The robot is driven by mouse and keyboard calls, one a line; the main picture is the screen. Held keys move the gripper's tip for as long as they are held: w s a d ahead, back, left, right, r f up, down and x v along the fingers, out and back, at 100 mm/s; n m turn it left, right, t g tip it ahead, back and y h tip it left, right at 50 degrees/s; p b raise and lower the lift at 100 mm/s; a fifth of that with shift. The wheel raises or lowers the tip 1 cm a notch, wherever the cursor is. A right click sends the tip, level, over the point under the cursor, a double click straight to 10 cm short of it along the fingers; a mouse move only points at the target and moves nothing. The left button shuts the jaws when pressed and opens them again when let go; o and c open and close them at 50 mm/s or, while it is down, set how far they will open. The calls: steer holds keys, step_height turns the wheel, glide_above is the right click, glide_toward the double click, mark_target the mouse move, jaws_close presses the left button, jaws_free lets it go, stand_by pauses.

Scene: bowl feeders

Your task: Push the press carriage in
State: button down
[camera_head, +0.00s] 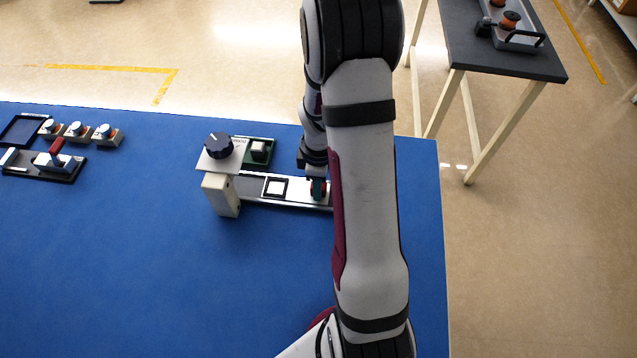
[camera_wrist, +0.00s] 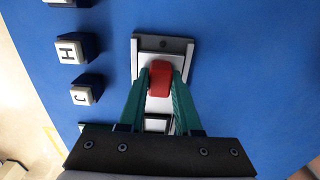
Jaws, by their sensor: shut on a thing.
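The press carriage shows a white square (camera_head: 275,187) framed in black, on a light rail (camera_head: 252,190) that runs out to the right from the press (camera_head: 221,195). The press is a cream block with a light top plate and a dark knob (camera_head: 217,145). My gripper (camera_head: 318,186) is at the right part of the rail. In the wrist view its green fingers are shut on the carriage's red handle (camera_wrist: 160,78), one finger on each side. The white square (camera_wrist: 157,124) shows partly between the fingers there. My arm hides the rail's right end in the head view.
A green block with a pale button (camera_head: 258,150) stands behind the rail. Fixtures with a red lever (camera_head: 56,147) stand at the far left. The blue table's (camera_head: 130,270) front left is clear.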

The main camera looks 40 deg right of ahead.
mark_target(274, 188)
stand_by(0.7)
steer(key=w+a, duration=0.7)
steer(key=shift+w+a, duration=0.2)
steer(key=shift+w, duration=0.1)
steer(key=c, duration=0.6)
jaws_free()
step_height(274, 188, up, 16)
steer(key=shift+s, duration=0.1)
